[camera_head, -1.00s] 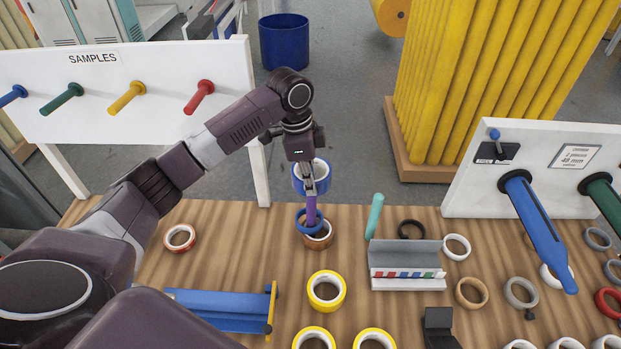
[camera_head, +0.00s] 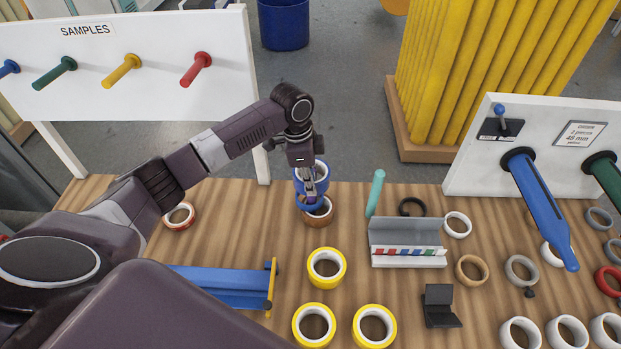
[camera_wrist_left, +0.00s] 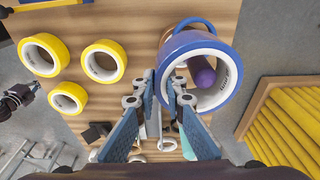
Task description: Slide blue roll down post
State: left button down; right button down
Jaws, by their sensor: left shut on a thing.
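The blue roll (camera_head: 318,172), with a white core, is up off the table in my left gripper (camera_head: 310,198). In the left wrist view the gripper (camera_wrist_left: 166,98) is shut on the near wall of the blue roll (camera_wrist_left: 227,58). The rounded purple post (camera_wrist_left: 203,74) shows inside the roll's core, so the roll is around it. In the head view the gripper hides the post. A thin blue ring (camera_head: 313,205) lies low at the post, above a brown roll (camera_head: 320,218). My right gripper may be the dark part (camera_wrist_left: 18,97) at the wrist view's left edge; its fingers are unclear.
Several yellow rolls (camera_head: 326,268) stand in front. A blue tray-like stand (camera_head: 225,285) is at left. The samples board (camera_head: 130,72) is behind my left arm.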

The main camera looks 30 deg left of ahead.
pick_arm(q)
jog(key=shift+f+b, duration=0.75)
jog(key=shift+f, duration=1.55)
jog(key=c, duration=1.9)
grip_release()
jog(key=shift+r, duration=0.1)
jog(key=r, duration=0.4)
jog(key=a+r, duration=0.1)
jog(key=r, duration=0.2)
jog(key=s+r, duration=0.1)
jog(key=r, duration=0.3)
jog(key=shift+a+r, duration=0.3)
jog(key=shift+r, duration=0.05)
